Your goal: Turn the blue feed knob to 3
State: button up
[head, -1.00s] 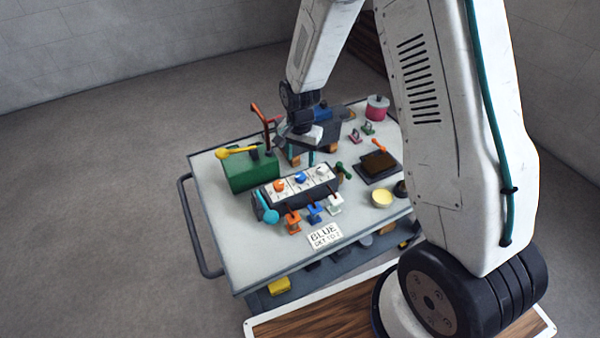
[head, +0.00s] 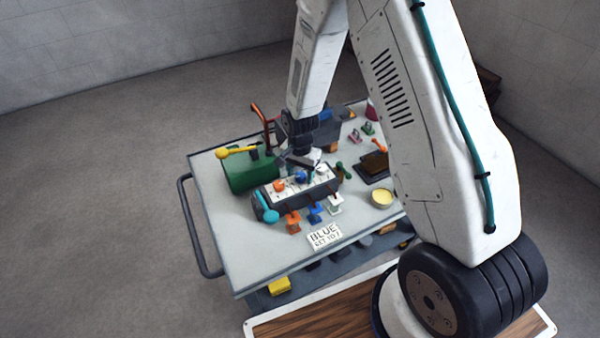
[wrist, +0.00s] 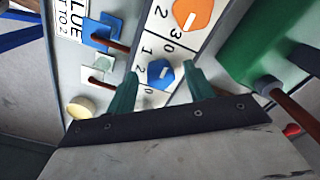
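The blue feed knob (head: 301,176) sits in the middle of a dark box with a white numbered face (head: 289,184), between an orange knob (head: 279,185) and a white knob (head: 321,172). In the wrist view the blue knob (wrist: 160,74) carries a white line; I cannot tell surely which number it marks. My gripper (wrist: 161,78) is open, its two teal fingers on either side of the blue knob, with gaps showing. In the head view my gripper (head: 303,160) is just above and behind the box. A card (head: 325,237) reads BLUE; its number looks like 2 in the wrist view (wrist: 72,18).
Orange, blue and white small levers (head: 314,212) stand in front. A yellow round dish (head: 382,198) and a dark tray (head: 373,168) are at right. The trolley's front left top is clear.

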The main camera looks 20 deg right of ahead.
jog(key=c, duration=0.9)
jog(key=shift+o, duration=0.2)
